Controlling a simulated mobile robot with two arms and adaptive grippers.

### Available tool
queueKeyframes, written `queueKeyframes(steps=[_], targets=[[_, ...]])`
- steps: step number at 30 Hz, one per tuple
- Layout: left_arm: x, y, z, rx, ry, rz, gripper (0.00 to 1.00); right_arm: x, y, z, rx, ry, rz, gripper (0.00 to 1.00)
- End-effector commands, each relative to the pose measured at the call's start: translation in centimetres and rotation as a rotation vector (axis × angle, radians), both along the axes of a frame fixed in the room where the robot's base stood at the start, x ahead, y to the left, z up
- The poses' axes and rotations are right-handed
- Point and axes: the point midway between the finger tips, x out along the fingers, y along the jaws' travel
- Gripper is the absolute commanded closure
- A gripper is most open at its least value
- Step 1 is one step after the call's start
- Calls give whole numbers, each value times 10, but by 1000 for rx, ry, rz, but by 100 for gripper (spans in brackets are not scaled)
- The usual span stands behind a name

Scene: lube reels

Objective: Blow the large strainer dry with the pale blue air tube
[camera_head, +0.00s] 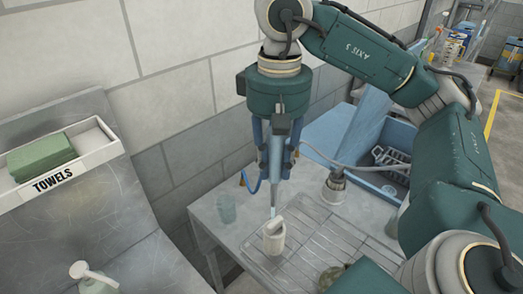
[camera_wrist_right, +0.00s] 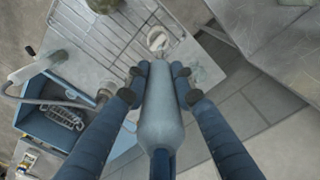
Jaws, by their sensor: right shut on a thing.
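My right gripper (camera_head: 277,170) points down over the steel table and is shut on the pale blue air tube (camera_head: 273,196). In the wrist view the tube's rounded grey-blue body (camera_wrist_right: 162,115) lies between the two fingers. In the head view its thin tip points down, just above or at a white cylindrical piece (camera_head: 274,240) on the wire rack, which may be the large strainer; I cannot tell whether they touch. This piece also shows in the wrist view (camera_wrist_right: 158,40), beyond the fingertips. My left gripper is not in view.
A wire rack (camera_head: 325,238) covers part of the table, with a dark greenish object (camera_head: 331,274) at its front. A translucent cup (camera_head: 226,208) stands at left. A blue bin (camera_head: 325,135) and a hose fitting (camera_head: 334,188) are behind. Towels (camera_head: 42,156) sit in a tray.

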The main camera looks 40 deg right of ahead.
Motion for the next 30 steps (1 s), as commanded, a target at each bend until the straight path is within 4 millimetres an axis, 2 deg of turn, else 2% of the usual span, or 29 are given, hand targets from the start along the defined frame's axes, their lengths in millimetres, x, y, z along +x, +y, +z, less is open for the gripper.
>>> queueKeyframes(steps=[4, 13, 23, 30], targets=[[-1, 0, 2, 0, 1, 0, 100, -16, -3, 1, 0, -1, 0, 100], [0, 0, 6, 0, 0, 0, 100, -73, -11, 0, -1, -2, -3, 100], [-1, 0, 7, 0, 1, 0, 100, -105, -15, 0, 0, -1, -2, 100], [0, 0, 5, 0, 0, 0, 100, -152, -22, -1, -2, -3, -5, 100]])
